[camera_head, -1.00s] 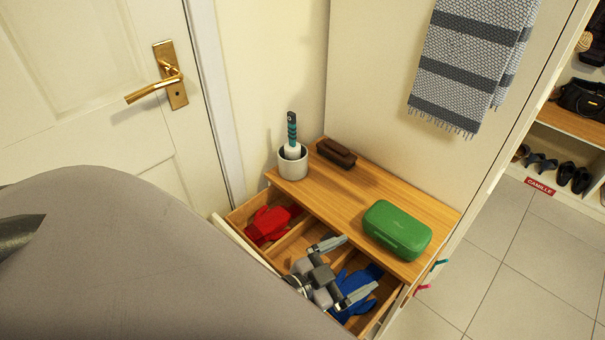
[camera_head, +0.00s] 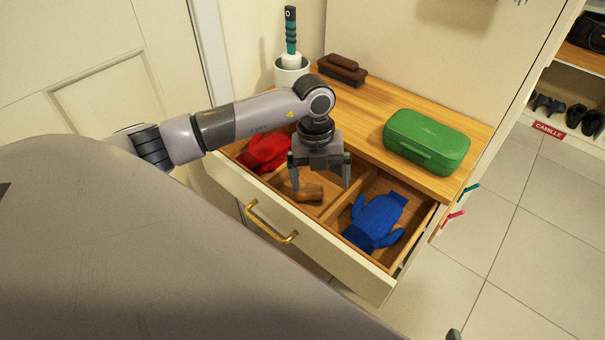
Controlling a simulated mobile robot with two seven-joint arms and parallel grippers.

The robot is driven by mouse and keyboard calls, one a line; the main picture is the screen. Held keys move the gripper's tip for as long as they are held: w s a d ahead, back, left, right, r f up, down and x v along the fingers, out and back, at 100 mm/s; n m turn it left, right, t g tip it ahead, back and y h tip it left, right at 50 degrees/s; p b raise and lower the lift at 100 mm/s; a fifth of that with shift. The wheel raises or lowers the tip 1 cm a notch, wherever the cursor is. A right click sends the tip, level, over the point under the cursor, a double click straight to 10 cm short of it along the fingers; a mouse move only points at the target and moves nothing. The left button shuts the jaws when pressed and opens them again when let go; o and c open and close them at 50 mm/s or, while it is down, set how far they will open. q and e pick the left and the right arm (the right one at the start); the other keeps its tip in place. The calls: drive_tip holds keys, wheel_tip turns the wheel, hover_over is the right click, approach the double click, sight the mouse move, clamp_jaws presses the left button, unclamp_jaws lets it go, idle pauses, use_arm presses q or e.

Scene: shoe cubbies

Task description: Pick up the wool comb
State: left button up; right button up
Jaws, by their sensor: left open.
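The likely wool comb is a small brown wooden piece (camera_head: 309,193), lying in the middle compartment of the open drawer (camera_head: 290,236). Part of it is hidden behind a finger of my left gripper. My left gripper (camera_head: 321,184) points down over that compartment with its two fingers apart and nothing between them. One finger is beside the left end of the wooden piece, the other to its right. I cannot tell whether either touches it. My right gripper is not clearly in view.
A red glove (camera_head: 266,152) lies in the drawer's left compartment, a blue glove (camera_head: 375,220) in the right one. On the wooden top stand a green case (camera_head: 427,141), a brown brush (camera_head: 341,70) and a white holder (camera_head: 291,73) with a teal-striped handle. Thin dividers separate the compartments.

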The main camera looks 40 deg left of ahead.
sight(309, 187)
use_arm(q)
drive_tip(key=a, duration=0.1)
drive_tip(key=a+y, duration=0.1)
drive_tip(key=a, duration=0.1)
drive_tip(key=shift+w+a+f+n+b, duration=0.2)
drive_tip(key=shift+w+n+b, duration=0.1)
drive_tip(key=shift+n+b, duration=0.1)
wheel_tip(309, 187, down, 6)
drive_tip(key=shift+w+r+b, duration=0.15)
drive_tip(key=shift+r+b, duration=0.1)
drive_tip(key=shift+b, duration=0.85)
drive_tip(key=shift+f, duration=0.5)
drive_tip(key=c, duration=1)
use_arm(e)
drive_tip(key=a, duration=0.1)
drive_tip(key=y, duration=0.1)
drive_tip(key=a+f, duration=0.1)
drive_tip(key=shift+w+a+m, duration=0.3)
drive_tip(key=shift+a, duration=0.05)
